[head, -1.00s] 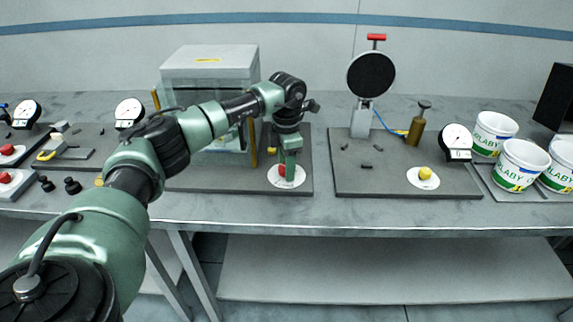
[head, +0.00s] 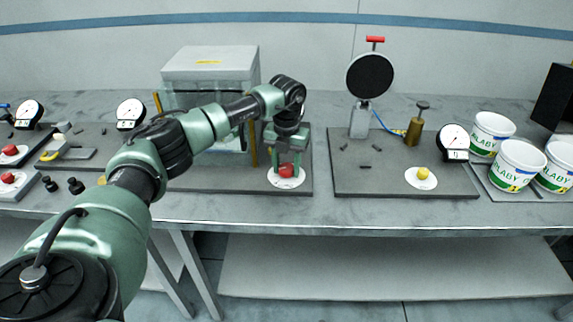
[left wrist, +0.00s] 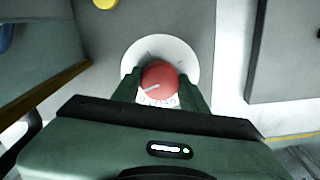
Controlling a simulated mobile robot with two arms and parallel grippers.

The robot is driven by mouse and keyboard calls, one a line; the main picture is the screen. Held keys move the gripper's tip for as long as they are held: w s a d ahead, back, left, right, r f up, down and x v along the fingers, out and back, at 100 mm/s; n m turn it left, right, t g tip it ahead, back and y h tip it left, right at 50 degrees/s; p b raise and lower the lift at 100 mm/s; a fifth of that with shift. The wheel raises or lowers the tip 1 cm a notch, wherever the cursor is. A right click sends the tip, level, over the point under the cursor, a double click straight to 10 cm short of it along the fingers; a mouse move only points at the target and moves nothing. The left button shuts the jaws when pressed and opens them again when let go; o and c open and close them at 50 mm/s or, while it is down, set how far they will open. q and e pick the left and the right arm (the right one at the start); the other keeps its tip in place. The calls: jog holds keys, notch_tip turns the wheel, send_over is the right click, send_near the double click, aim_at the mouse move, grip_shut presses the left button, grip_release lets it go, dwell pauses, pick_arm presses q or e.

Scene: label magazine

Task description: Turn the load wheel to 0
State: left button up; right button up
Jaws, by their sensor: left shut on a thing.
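A red wheel (head: 286,170) sits on a white round dial plate (head: 287,183) on a dark grey board. It also shows in the left wrist view (left wrist: 159,76), with a pale pointer line aimed to the lower left and small print on the dial near its lower edge. My left gripper (head: 286,168) points down over the wheel. In the left wrist view its green fingers (left wrist: 159,88) stand on both sides of the wheel, shut on it. Which number the pointer marks is too small to tell. My right gripper is not in view.
A grey-lidded clear box (head: 210,62) with yellow posts stands behind my left arm. To the right, a board (head: 390,185) carries a yellow knob (head: 423,173), a gauge (head: 454,140) and a brass plunger (head: 414,128). White tubs (head: 517,165) stand at the far right.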

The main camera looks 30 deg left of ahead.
aim_at(286, 168)
pick_arm(q)
jog(key=n, duration=0.3)
jog(key=n+p, duration=0.1)
jog(key=n, duration=0.1)
jog(key=shift+w+r+n, duration=0.15)
jog(key=shift+r+n, duration=0.05)
jog(key=shift+n, duration=0.2)
dwell(0.3)
jog(key=o, duration=1.4)
jog(key=shift+f, duration=0.1)
notch_tip(286, 168, up, 8)
jog(key=shift+f+b, duration=0.1)
jog(key=shift+b, duration=0.7)
jog(key=shift+s+f, duration=0.1)
jog(key=shift+s, duration=0.1)
